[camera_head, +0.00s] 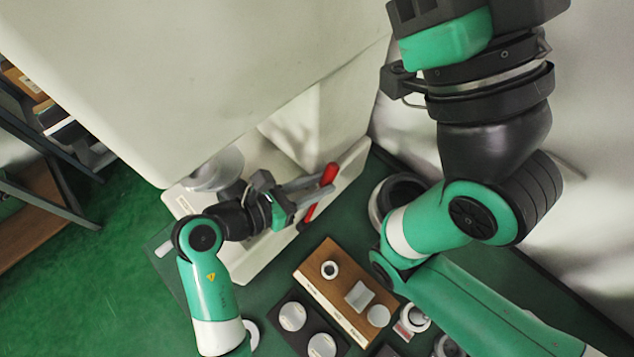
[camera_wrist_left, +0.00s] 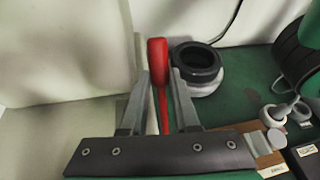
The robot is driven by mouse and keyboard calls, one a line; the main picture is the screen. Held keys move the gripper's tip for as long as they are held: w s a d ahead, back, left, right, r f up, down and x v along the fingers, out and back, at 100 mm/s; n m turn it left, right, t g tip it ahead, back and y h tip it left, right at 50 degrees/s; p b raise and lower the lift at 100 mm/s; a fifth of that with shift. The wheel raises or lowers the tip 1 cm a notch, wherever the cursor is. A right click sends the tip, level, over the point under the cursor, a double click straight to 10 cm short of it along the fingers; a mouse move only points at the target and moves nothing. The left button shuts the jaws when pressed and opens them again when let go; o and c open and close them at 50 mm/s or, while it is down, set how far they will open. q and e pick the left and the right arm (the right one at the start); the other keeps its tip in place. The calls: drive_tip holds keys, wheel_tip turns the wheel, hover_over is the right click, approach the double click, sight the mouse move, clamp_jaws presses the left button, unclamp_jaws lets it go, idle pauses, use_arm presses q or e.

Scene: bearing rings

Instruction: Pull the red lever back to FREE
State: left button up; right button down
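The red lever (camera_head: 329,174) has a rounded red grip and stands at the right end of the pale machine base in the head view. In the left wrist view the red lever (camera_wrist_left: 157,82) rises upright between the two finger pads. My left gripper (camera_head: 306,188) is at the lever with its fingers apart, one on each side. In the left wrist view my left gripper (camera_wrist_left: 160,90) shows a narrow gap beside the lever grip. My right gripper's fingers are out of the top of the head view; only its body shows. I cannot read a FREE mark.
A wooden block (camera_head: 318,283) with a white ring and small parts lies on the green bench. A dark tray (camera_head: 305,331) with round white pieces is in front of it. A black ring (camera_wrist_left: 197,62) sits right of the lever. My right arm covers the bench's right side.

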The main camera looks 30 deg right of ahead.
use_arm(q)
clamp_jaws()
idle(1.1)
